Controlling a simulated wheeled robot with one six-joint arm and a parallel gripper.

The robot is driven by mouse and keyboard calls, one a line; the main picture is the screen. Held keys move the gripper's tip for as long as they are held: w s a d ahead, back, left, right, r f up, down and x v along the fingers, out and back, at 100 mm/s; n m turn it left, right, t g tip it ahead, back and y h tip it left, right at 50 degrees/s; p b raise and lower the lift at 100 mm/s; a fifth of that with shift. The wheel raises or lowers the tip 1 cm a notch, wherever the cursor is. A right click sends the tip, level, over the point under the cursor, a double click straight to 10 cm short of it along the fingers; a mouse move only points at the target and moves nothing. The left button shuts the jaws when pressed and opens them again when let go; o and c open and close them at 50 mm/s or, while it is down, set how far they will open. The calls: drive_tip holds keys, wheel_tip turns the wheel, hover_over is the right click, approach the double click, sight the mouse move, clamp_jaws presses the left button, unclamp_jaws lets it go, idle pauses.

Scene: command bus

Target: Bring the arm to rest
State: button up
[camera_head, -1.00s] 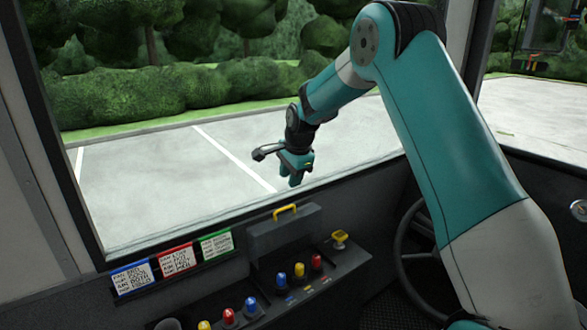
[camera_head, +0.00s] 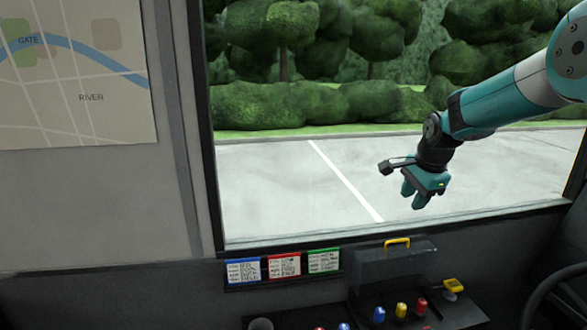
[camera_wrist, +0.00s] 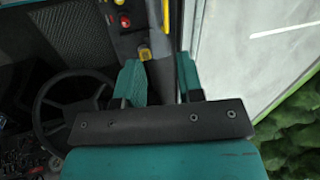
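My teal gripper (camera_head: 418,203) hangs at the end of my bent arm, in front of the window and above the console. In the wrist view my gripper (camera_wrist: 160,75) has its two teal fingers apart with a clear gap between them. Nothing is held. In the head view my upper arm runs out of the picture at the right edge.
Below stands the console with a yellow-handled cover (camera_head: 397,243), a yellow switch (camera_head: 453,286) and coloured knobs (camera_head: 401,310). Label cards (camera_head: 284,266) sit to its left. A wall map (camera_head: 75,80) is at far left. A steering wheel (camera_wrist: 42,101) shows in the wrist view.

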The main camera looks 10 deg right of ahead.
drive_tip(key=s+a+r+n+g+y, duration=0.1)
drive_tip(key=s+a+r+n, duration=0.1)
drive_tip(key=s+a+n, duration=0.4)
drive_tip(key=s+a+r+n+y, duration=0.1)
drive_tip(key=s+a+r+n, duration=0.25)
drive_tip(key=s+a, duration=0.35)
drive_tip(key=s+a+n+g, duration=0.1)
drive_tip(key=s+a+n, duration=0.2)
drive_tip(key=s+n, duration=0.3)
drive_tip(key=s+a+f+n+g+y, duration=0.1)
drive_tip(key=s+a+n, duration=0.3)
drive_tip(key=s, duration=1.3)
drive_tip(key=n, duration=0.3)
drive_tip(key=shift+s+a+y, duration=0.15)
drive_tip(key=shift+s+y, duration=0.05)
drive_tip(key=shift+y, duration=0.1)
drive_tip(key=shift+a+n, duration=0.1)
drive_tip(key=shift+n, duration=0.15)
